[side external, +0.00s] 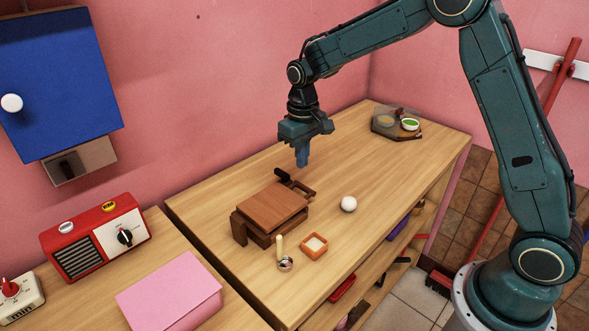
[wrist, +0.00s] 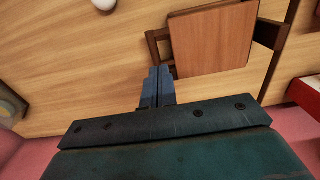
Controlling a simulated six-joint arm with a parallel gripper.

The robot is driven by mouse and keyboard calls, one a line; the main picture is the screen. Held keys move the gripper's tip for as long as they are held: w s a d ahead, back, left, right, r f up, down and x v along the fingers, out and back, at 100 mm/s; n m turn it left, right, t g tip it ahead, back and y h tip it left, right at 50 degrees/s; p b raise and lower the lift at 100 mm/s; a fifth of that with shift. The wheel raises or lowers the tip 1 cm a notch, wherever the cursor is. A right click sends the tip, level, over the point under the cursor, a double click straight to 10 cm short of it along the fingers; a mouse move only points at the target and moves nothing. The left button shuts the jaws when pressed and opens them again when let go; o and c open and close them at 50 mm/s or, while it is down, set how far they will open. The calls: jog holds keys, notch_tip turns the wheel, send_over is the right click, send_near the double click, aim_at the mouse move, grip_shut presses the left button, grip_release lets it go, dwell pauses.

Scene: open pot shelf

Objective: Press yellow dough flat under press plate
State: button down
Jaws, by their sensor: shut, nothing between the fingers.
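The dough press stands on the wooden table with its brown wooden press plate (side external: 270,207) lying over its base; the plate also fills the upper right of the wrist view (wrist: 212,38). A black handle (side external: 283,175) sits at its back end. No yellow dough shows; the space under the plate is hidden. A white ball (side external: 348,204) lies on the table to the right of the press. My gripper (side external: 302,163) is shut and empty, pointing down above the table behind the press. In the wrist view its blue fingers (wrist: 157,78) are together, beside the plate's edge.
A tray with small bowls (side external: 397,123) is at the far back corner. A red radio (side external: 95,237) stands left. The table's right half is mostly clear.

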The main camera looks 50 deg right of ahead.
notch_tip(320, 180, up, 3)
jog(key=shift+f, duration=0.1)
dwell(0.4)
jog(key=s+r+t, duration=0.3)
jog(key=s+r, duration=1)
jog(key=s, duration=0.1)
jog(key=s+t, duration=0.2)
jog(key=s, duration=1.4)
jog(key=shift+s+f+t, duration=0.25)
jog(key=shift+f+t, duration=0.05)
jog(key=c, duration=2.2)
grip_release()
jog(key=shift+d, duration=0.1)
